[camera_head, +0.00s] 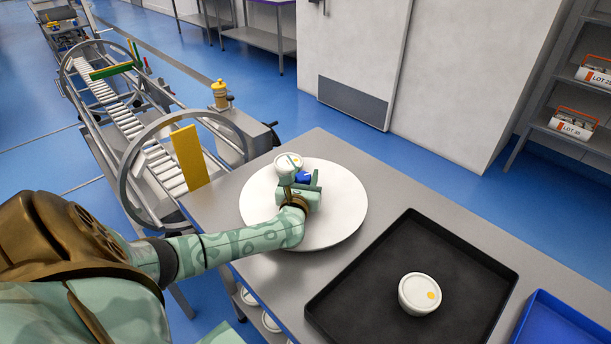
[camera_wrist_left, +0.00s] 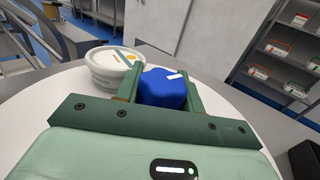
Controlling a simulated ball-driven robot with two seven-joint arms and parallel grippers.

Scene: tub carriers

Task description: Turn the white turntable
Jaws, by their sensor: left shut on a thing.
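The white turntable (camera_head: 342,207) is a round disc on the grey table; its surface also fills much of the left wrist view (camera_wrist_left: 38,112). A blue knob-like piece (camera_head: 303,176) stands on it, and it shows rounded in the left wrist view (camera_wrist_left: 163,88). My left gripper (camera_head: 301,181) reaches over the disc from the left and is shut on the blue piece, one finger on each side. A white lidded tub (camera_head: 288,163) with a yellow mark stands on the disc just beyond the gripper; it shows left of the fingers in the left wrist view (camera_wrist_left: 113,68). My right gripper is not in view.
A black tray (camera_head: 365,290) holds another white tub (camera_head: 419,294) right of the turntable. A blue tray (camera_head: 560,325) sits at the lower right. A roller conveyor with rings (camera_head: 150,165) runs at the left. Shelves with carriers (camera_head: 573,128) stand at the far right.

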